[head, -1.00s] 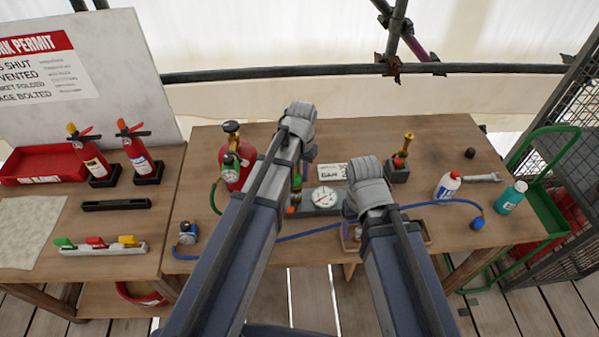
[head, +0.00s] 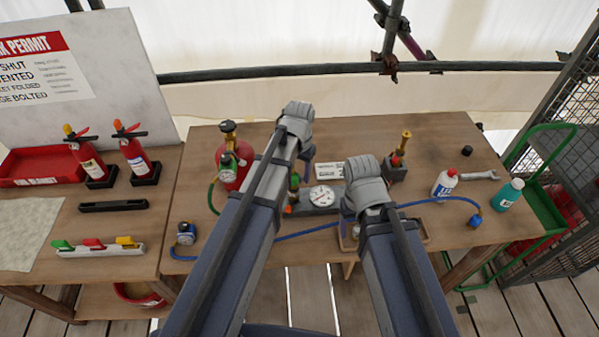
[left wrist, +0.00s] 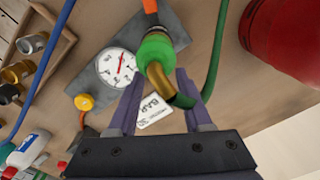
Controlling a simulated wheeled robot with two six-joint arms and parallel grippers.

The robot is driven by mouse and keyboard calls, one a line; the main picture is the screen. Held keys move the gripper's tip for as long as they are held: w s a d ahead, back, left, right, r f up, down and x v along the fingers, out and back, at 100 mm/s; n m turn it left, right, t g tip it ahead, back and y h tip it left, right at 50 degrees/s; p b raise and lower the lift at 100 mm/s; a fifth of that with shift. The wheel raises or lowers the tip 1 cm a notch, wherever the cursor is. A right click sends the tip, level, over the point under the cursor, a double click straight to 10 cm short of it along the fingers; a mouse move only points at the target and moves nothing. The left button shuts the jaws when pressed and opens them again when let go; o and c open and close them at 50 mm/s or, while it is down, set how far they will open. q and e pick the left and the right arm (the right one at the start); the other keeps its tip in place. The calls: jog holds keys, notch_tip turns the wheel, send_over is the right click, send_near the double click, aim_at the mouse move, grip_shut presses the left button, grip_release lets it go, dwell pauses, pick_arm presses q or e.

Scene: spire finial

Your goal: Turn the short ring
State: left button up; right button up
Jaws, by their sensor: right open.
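A brass tube with a green ribbed collar (left wrist: 157,50) stands at the grey block with a white dial gauge (left wrist: 116,67); the gauge also shows in the head view (head: 322,196). I cannot tell which part is the short ring. My left gripper (left wrist: 160,78) is open, its two fingers apart on either side of the brass tube, just beyond the green collar. In the head view my left arm hides most of the fitting.
A red cylinder (head: 229,165) with a green hose stands left of my left arm.

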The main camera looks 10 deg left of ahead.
aim_at(300, 177)
pick_arm(q)
jog(key=shift+r, duration=0.15)
pick_arm(e)
jog(key=shift+r, duration=0.15)
pick_arm(q)
notch_tip(300, 177, up, 8)
jog(key=p, duration=0.8)
jog(key=shift+f, duration=0.2)
pick_arm(e)
notch_tip(300, 177, up, 8)
jog(key=shift+f, duration=0.2)
pick_arm(q)
jog(key=shift+s+f, duration=0.1)
jog(key=shift+f, duration=0.05)
pick_arm(e)
jog(key=shift+s+f, duration=0.1)
